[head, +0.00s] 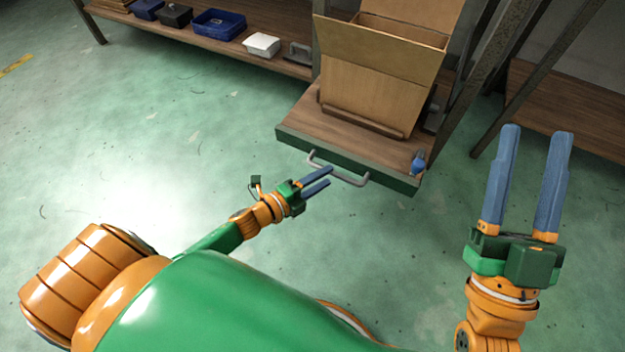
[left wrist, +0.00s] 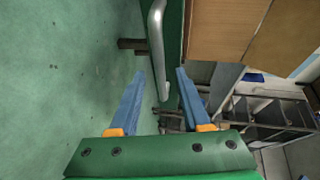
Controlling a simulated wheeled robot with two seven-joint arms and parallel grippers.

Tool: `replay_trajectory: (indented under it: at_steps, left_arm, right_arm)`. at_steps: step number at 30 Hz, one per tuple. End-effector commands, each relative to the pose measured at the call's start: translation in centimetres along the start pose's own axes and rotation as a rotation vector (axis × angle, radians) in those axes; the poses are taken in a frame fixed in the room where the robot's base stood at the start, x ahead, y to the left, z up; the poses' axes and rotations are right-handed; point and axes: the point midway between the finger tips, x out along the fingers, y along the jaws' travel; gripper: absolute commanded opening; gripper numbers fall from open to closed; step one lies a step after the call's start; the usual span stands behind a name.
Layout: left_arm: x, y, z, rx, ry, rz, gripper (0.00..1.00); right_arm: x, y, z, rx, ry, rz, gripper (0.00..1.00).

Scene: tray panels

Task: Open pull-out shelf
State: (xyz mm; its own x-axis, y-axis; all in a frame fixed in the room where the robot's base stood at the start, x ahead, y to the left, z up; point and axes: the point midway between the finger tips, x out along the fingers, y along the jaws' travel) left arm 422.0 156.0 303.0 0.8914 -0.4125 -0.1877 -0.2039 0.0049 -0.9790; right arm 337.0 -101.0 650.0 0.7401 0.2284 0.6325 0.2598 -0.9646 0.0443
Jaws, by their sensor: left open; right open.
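The pull-out shelf (head: 298,130) is a wooden board with a green front edge, and it juts out from the rack. A grey bar handle (head: 345,177) is fixed to its green front. My left gripper (head: 331,176) is open at the handle in the head view. In the left wrist view the handle (left wrist: 157,45) lies ahead of my open left gripper (left wrist: 158,80), near the line between the two blue fingers. I cannot tell whether the fingers touch it. My right gripper (head: 536,130) is open and empty, raised at the right, apart from the shelf.
An open cardboard box (head: 370,90) stands on the pull-out shelf, with a small blue object (head: 418,162) at the shelf's right corner. Blue bins (head: 218,23) and a white box (head: 261,45) sit on the low shelf at the left. The green floor in front is clear.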

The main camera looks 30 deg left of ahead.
Motion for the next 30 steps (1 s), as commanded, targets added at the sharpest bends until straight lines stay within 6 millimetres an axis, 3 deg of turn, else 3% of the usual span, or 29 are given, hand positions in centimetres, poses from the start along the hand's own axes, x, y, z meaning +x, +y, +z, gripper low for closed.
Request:
replay_trajectory:
  at_steps: [6, 9, 14, 26, 28, 30]
  left_arm:
    - [-2.3, -0.1, 0.0, -0.001, -0.002, 0.002, 0.47]
    - [-3.0, -0.1, 0.1, 0.0, -0.002, 0.001, 0.47]
    - [-3.4, 0.0, 0.1, 0.001, -0.002, 0.001, 0.47]
    - [-3.4, -0.1, 0.1, -0.005, -0.006, 0.002, 0.47]
    - [-3.5, -0.3, 0.5, -0.071, -0.057, 0.025, 0.47]
    - [-3.8, -0.4, 1.4, -0.24, -0.182, 0.084, 0.47]
  right_arm:
    - [-0.6, 0.6, 5.3, -0.001, -0.291, 0.016, 0.5]
    - [-1.3, 0.8, 6.9, -0.001, -0.381, 0.021, 0.5]
    - [-1.8, 0.9, 8.0, -0.001, -0.441, 0.025, 0.5]
    - [-1.9, 0.9, 8.2, -0.001, -0.447, 0.025, 0.5]
    - [-2.4, 1.0, 9.5, 0.0, -0.519, 0.027, 0.5]
    - [-4.3, 1.3, 12.7, 0.002, -0.696, 0.034, 0.5]
